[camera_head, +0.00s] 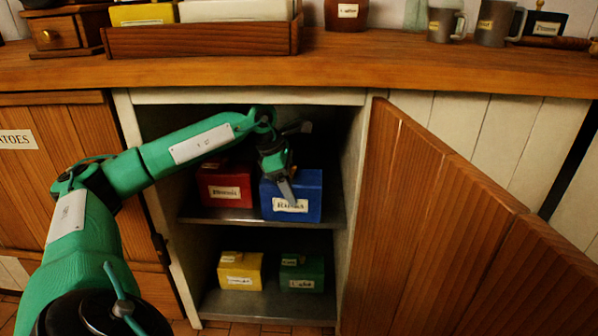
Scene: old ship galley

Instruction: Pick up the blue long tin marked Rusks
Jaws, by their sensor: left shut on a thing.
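The blue long tin (308,204) with a white label that reads like Rusks stands on the upper shelf of the open cupboard, at the right. My left arm reaches into the cupboard from the left. My left gripper (286,188) points down at the blue tin's top and front and is shut on it. One finger shows in front of the blue face; the other finger is hidden. The tin appears to be at shelf level; I cannot tell whether it is clear of the shelf. My right gripper is not in view.
A red tin (226,188) stands close left of the blue one. Yellow (240,268) and green (302,274) tins stand on the lower shelf. The open wooden door (430,220) blocks the right side. The wooden counter (330,62) overhangs above, with mugs (495,22) and a tray (200,40).

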